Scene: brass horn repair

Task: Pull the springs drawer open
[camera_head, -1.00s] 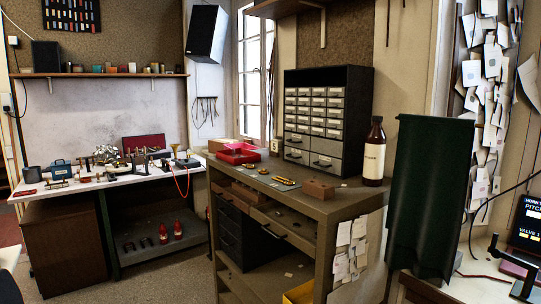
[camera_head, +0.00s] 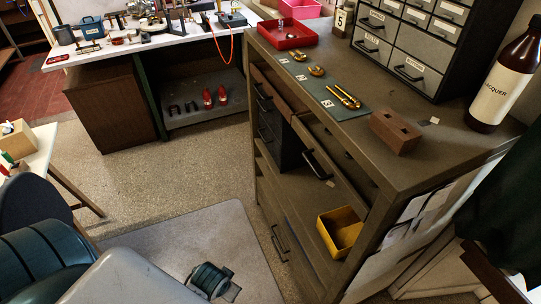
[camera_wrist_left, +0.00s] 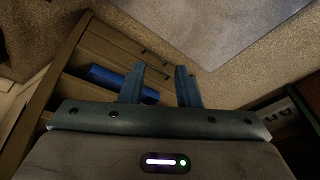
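A dark cabinet with grey-fronted drawers (camera_head: 425,50) stands on the brown workbench (camera_head: 440,150). Its lower drawers have black handles and small white labels, too small to read surely, so I cannot tell which is the springs drawer. The cabinet drawers in view look shut. In the wrist view, my left gripper (camera_wrist_left: 160,88) has its two blue-teal fingers apart with nothing between them. It points at the floor and the bench's lower front, away from the cabinet. My right gripper is not in view.
On the bench are a red tray (camera_head: 288,36), brass parts on a green mat (camera_head: 325,97), a brown block (camera_head: 395,132) and a brown bottle (camera_head: 503,75). A yellow bin (camera_head: 341,231) sits lower. Open floor (camera_head: 180,185) lies left of the bench.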

